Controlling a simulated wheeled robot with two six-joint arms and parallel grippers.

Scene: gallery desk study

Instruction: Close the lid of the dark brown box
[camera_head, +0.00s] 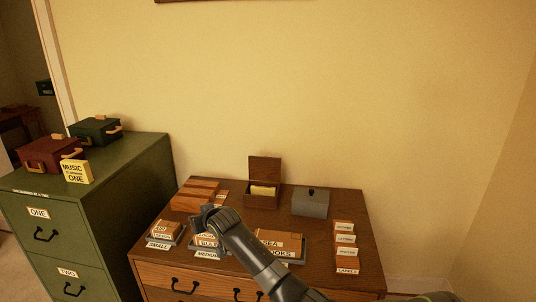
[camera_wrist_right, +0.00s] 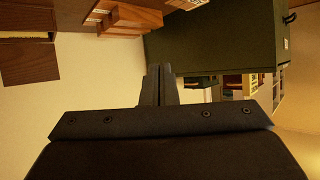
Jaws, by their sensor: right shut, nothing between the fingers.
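The dark brown box (camera_head: 262,201) stands near the back of the wooden desk, with pale cards inside. Its lid (camera_head: 265,169) is open and stands upright at the back of the box. In the right wrist view the lid (camera_wrist_right: 30,62) shows at the upper left, with the picture turned over. My right gripper (camera_head: 207,213) is over the desk's left part, in front and to the left of the box and apart from it. Its fingers (camera_wrist_right: 158,72) are shut with nothing between them. My left gripper is not in view.
A grey box (camera_head: 310,203) stands just right of the brown box. A reddish wooden block-like item (camera_head: 195,193) lies to its left. Labelled book stacks (camera_head: 165,230) line the front, and labelled blocks (camera_head: 345,240) the right. A green cabinet (camera_head: 105,200) stands left.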

